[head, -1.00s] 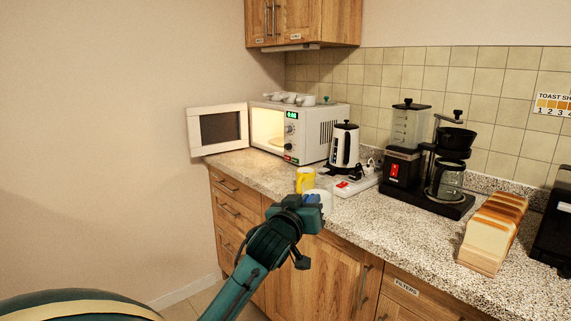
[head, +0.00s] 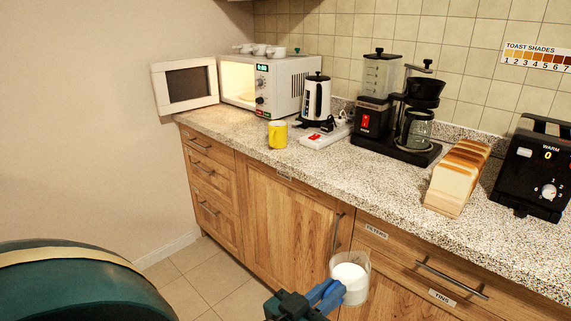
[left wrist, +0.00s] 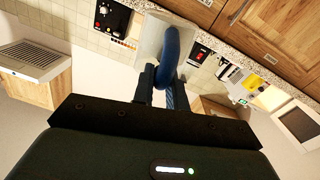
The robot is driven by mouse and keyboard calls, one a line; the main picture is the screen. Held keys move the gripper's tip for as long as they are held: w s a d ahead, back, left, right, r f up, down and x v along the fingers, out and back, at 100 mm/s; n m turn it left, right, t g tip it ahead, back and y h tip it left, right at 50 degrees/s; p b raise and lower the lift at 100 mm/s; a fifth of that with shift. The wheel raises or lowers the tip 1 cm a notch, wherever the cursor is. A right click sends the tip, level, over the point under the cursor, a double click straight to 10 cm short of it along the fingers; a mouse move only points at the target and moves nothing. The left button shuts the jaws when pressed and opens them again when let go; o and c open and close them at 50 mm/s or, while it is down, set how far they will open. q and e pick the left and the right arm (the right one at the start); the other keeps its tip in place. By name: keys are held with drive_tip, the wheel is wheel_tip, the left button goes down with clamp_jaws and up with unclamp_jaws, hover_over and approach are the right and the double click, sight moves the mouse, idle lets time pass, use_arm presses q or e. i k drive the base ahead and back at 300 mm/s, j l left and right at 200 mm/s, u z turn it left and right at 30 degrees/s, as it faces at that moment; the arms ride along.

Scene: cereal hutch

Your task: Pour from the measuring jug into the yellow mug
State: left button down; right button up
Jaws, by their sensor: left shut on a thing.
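The measuring jug (head: 350,278) is clear, with a blue handle and white contents. It is about upright in front of the cabinet fronts, off the counter. My left gripper (head: 318,303) is shut on its blue handle at the bottom of the head view. In the left wrist view the blue handle (left wrist: 172,55) sits between the fingers and hides part of the jug (left wrist: 148,38). The yellow mug (head: 278,135) stands upright on the counter near its front edge, up and left of the jug and apart from it. My right gripper is not seen.
An open microwave (head: 285,88), a kettle (head: 316,100), a white power strip (head: 322,138), a coffee maker (head: 420,115), a bread loaf (head: 458,178) and a black toaster (head: 535,170) stand on the counter.

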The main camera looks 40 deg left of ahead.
sight(277, 130)
drive_tip(key=i+j+u, duration=0.1)
drive_tip(key=u, duration=0.8)
drive_tip(key=i+u, duration=0.15)
drive_tip(key=u, duration=0.3)
